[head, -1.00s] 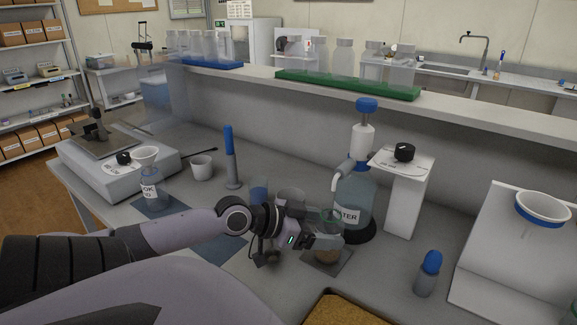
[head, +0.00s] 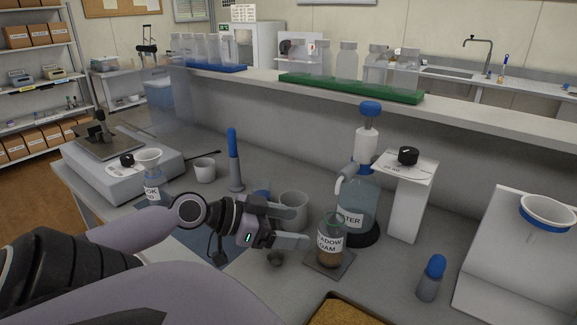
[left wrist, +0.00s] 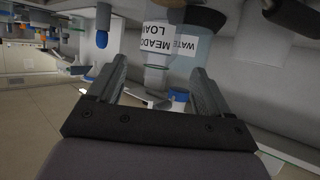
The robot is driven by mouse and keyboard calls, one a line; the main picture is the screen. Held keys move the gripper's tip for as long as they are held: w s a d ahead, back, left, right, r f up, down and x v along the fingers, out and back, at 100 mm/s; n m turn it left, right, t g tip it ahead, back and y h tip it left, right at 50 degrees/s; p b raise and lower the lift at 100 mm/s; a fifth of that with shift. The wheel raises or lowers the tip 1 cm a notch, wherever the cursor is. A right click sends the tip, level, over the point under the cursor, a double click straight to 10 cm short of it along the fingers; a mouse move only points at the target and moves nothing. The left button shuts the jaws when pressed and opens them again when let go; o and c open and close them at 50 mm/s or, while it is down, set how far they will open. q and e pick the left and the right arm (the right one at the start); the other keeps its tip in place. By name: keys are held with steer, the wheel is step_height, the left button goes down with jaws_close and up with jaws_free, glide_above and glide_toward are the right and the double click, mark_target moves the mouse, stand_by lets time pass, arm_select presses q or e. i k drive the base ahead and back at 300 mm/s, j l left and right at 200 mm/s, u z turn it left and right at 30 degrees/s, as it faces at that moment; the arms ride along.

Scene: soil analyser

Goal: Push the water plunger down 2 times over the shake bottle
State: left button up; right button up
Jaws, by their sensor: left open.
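The water bottle (head: 356,205) stands on the bench with a white pump neck, a side spout and a blue plunger top (head: 369,108). The shake bottle (head: 330,243), labelled "MEADOW LOAM" with brown soil inside, stands on a dark square mat (head: 343,266) below and in front of the spout. My left gripper (head: 294,227) is open and empty, to the left of the shake bottle and apart from it. In the left wrist view the shake bottle (left wrist: 156,42) and the water bottle (left wrist: 189,50) show beyond the open fingers (left wrist: 160,84). My right gripper is not in view.
A grey cup (head: 293,208) stands just behind the left gripper. A white stand with a black knob (head: 408,156) is right of the water bottle. A blue-capped vial (head: 431,278) stands farther right. A raised shelf with bottle racks (head: 350,88) runs behind.

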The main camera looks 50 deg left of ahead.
mark_target(370, 109)
steer(key=k+j, duration=0.25)
steer(key=k, duration=0.2)
steer(key=k+j, duration=0.3)
steer(key=k, duration=0.2)
